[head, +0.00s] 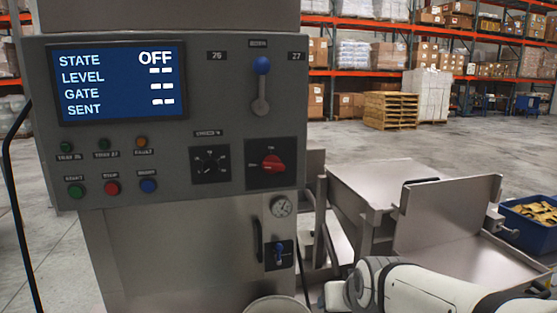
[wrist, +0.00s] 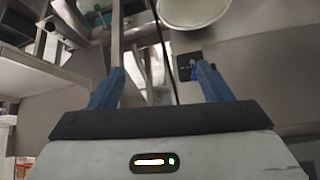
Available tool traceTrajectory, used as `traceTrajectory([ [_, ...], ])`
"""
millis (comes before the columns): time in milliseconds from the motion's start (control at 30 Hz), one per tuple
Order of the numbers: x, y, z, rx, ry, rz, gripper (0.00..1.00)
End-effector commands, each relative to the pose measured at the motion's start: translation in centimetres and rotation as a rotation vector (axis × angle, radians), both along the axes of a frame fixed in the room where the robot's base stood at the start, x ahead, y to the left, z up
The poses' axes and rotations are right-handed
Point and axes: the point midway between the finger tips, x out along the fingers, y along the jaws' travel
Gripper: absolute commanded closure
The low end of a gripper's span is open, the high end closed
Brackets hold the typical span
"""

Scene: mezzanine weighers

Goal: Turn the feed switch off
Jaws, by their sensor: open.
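The grey control panel (head: 220,120) fills the left of the head view. Its screen (head: 116,83) reads STATE OFF, with dashes beside LEVEL, GATE and SENT. A red rotary knob (head: 272,164) sits on a black plate at the panel's lower right. A black selector (head: 210,164) is left of it. The labels are too small to tell which is the feed switch. A small blue-handled switch (head: 280,254) is on a black plate below the panel; it also shows in the wrist view (wrist: 192,70). My gripper (wrist: 158,84) is open and empty, its blue fingers apart, right finger overlapping that plate.
A blue-knobbed lever (head: 261,82) and several coloured buttons are on the panel. A round gauge (head: 281,207) is below it. A pale bucket (head: 277,305) stands at the bottom. Steel trays (head: 450,230) stand right, beside a blue crate (head: 528,232). Open floor lies behind.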

Motion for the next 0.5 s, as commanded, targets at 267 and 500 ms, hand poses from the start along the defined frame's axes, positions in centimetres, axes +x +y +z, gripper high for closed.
traceTrajectory([
  [267,11.1,8.0,12.3,0.148,-0.526,0.083,0.25],
  [500,14.3,11.9,18.7,0.243,-0.807,0.102,0.25],
])
